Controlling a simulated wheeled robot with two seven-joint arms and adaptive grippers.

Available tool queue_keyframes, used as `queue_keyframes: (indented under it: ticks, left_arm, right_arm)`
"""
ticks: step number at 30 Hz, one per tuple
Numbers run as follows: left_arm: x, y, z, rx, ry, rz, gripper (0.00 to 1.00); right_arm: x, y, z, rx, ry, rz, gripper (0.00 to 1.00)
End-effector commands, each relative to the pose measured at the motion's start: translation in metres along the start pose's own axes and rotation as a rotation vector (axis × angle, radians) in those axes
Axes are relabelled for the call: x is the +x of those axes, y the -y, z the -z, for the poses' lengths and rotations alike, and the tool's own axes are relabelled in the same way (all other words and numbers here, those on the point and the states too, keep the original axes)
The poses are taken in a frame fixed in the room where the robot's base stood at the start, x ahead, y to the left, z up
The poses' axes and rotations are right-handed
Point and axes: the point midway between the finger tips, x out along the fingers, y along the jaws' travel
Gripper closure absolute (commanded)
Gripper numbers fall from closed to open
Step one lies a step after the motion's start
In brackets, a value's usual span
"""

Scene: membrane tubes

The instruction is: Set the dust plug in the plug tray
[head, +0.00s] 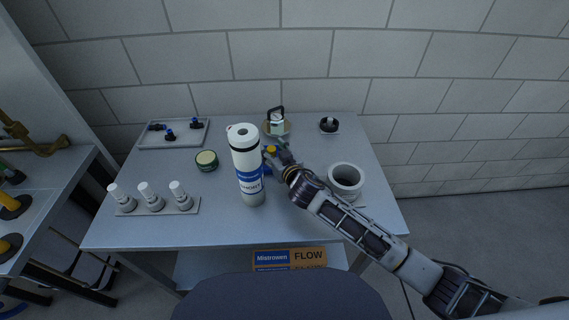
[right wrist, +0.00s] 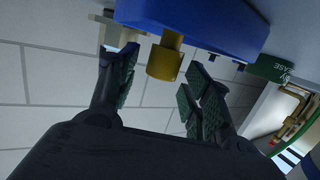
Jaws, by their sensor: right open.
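A small yellow plug (head: 270,149) shows beside the upright white tube with a blue label (head: 247,160). In the right wrist view the yellow plug (right wrist: 166,60) sticks out from a blue body (right wrist: 195,22). My right gripper (right wrist: 158,88) is open, its green-padded fingers on either side of the plug with gaps between. In the head view the right gripper (head: 276,157) is just right of the tube, partly hidden. A shallow grey tray (head: 155,143) at the back left holds several black and blue fittings. A small dish (head: 329,131) with a black piece stands at the back right; I cannot tell which is the plug tray.
A gauge with a black handle (head: 276,118) stands behind the tube. A green tin (head: 206,160) is to its left. A rack (head: 155,211) with white bottles is front left. The table's front middle (head: 225,228) is clear.

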Motion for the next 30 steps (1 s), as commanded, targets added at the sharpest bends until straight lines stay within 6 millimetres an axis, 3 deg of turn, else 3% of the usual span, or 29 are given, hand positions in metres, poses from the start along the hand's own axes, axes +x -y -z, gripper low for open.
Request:
queue_keyframes:
  ticks: [15, 30]
  left_arm:
    - [0.002, 0.005, 0.025, 0.000, -0.030, 0.005, 0.60]
    - [0.004, 0.005, 0.004, 0.002, -0.006, 0.006, 0.60]
  right_arm:
    - [-0.045, 0.000, -0.003, 0.001, 0.003, 0.001, 0.51]
    - [-0.091, 0.000, -0.002, 0.000, 0.003, 0.000, 0.51]
